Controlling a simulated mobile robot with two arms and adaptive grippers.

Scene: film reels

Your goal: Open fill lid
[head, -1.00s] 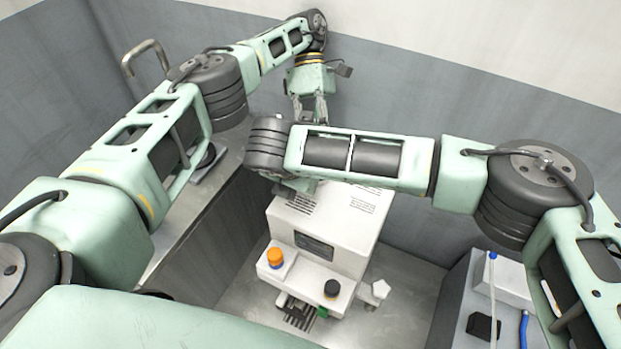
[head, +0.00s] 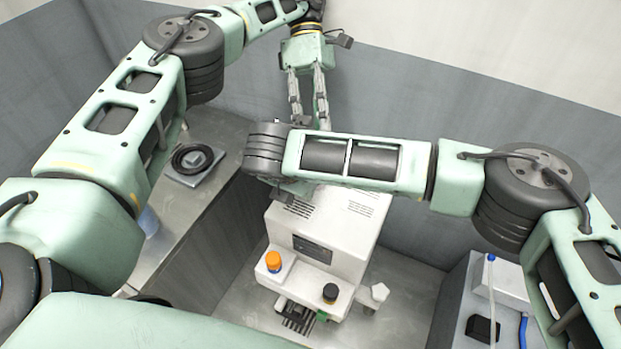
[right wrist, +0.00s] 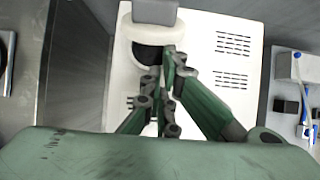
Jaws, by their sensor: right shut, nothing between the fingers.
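The white machine (head: 337,222) stands on the metal surface in the head view. It has an orange cap (head: 273,259), a black knob (head: 330,292) and a dark screen. Its top with vent slots (right wrist: 232,58) shows in the right wrist view. There a white collar with a dark round opening (right wrist: 147,54) has a grey flap (right wrist: 154,11) at its far side, apparently the fill lid, standing clear of the opening. My right gripper (right wrist: 173,54) is shut and empty at the opening's right edge; my forearm hides its tips in the head view. My left gripper (head: 309,122) is open and empty behind my right arm.
A left counter (head: 180,210) holds a plate with a dark ring (head: 192,158). At the lower right, another surface carries a white box (head: 507,281), a black block (head: 482,329) and a blue tool (head: 522,329). Grey walls close in behind the machine.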

